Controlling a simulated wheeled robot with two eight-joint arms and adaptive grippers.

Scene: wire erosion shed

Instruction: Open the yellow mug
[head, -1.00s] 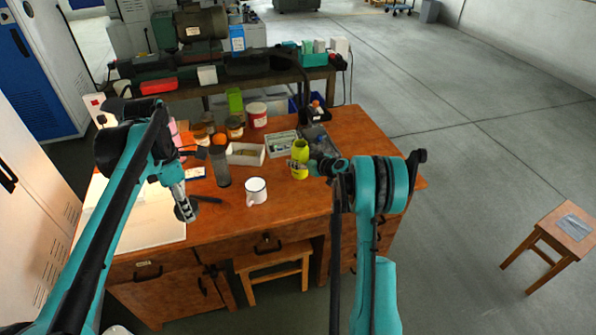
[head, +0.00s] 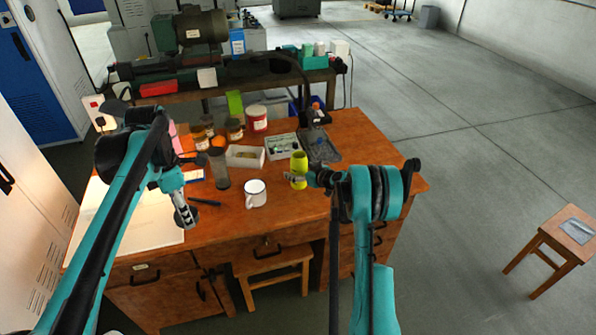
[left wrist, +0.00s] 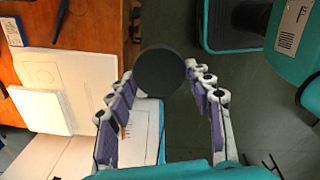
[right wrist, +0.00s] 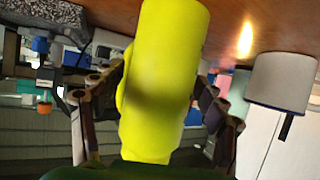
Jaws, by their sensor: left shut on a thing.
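The yellow mug (head: 299,172) is upright at the right-centre of the wooden desk. It fills the middle of the right wrist view (right wrist: 162,60). My right gripper (right wrist: 165,80) has its fingers on both sides of the mug, very close to its wall; I cannot tell if they press on it. In the head view this gripper (head: 296,178) is partly hidden by its own arm. My left gripper (left wrist: 160,72) is shut on a dark round disc (left wrist: 161,74), which looks like a lid. In the head view the left gripper (head: 188,219) is over the left part of the desk.
A white mug (head: 255,193) stands left of the yellow mug. A grey cup (head: 219,170), a white tray (head: 244,157) and several jars stand behind. A dark pen-like thing (head: 206,201) and papers (head: 130,215) lie at left. A stool (head: 560,240) stands far right.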

